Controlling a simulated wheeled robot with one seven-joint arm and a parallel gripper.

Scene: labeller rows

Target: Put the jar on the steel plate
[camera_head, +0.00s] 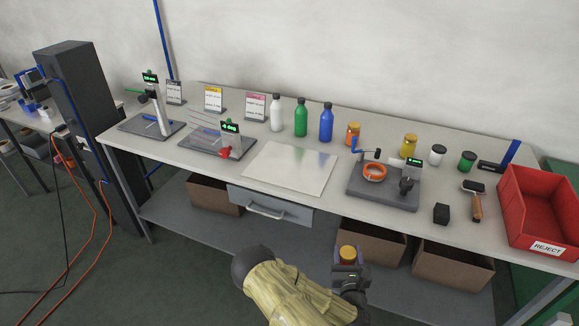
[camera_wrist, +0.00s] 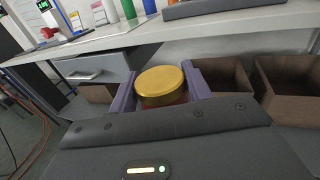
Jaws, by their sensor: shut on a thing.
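My gripper (camera_head: 348,268) is in front of the bench and lower than its top in the head view. It is shut on a jar with a gold lid (camera_head: 348,253). In the wrist view the gold lid (camera_wrist: 160,84) sits between the two purple fingers, with a bit of reddish body below it; the rest of the jar is hidden. The steel plate (camera_head: 290,168) lies flat and bare on the bench top, beyond my gripper and to its left. The jar is apart from the plate.
Right of the plate is a grey fixture (camera_head: 385,190) with an orange ring. White, green and blue bottles (camera_head: 301,118) stand behind the plate. Other jars (camera_head: 410,145) stand at the back. A red reject bin (camera_head: 535,210) is at right. A drawer handle (camera_head: 268,211) projects below the bench top.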

